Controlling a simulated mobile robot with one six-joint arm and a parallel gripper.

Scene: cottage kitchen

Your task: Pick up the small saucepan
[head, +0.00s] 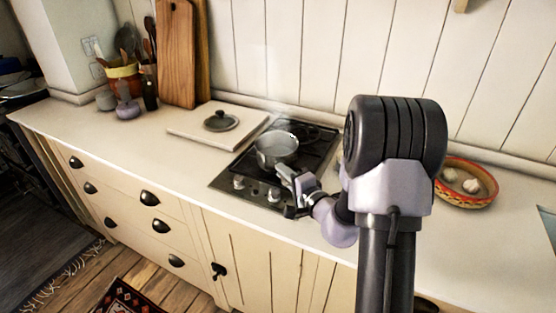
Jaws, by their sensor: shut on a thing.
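The small saucepan (277,150) is a grey metal pot on the black hob (225,178), upright, with faint steam above it. My gripper (287,175) is at the front right of the saucepan, at the side where its handle would be. The gripper is shut on the saucepan there; its jaws and wrist cover the handle. I cannot tell whether the pan's base touches the hob.
A dark lid (221,121) lies on a pale board (190,128) left of the hob. Wooden cutting boards (176,55) lean on the wall. A red patterned bowl (467,182) with pale bulbs stands right of my arm. The left counter front is clear.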

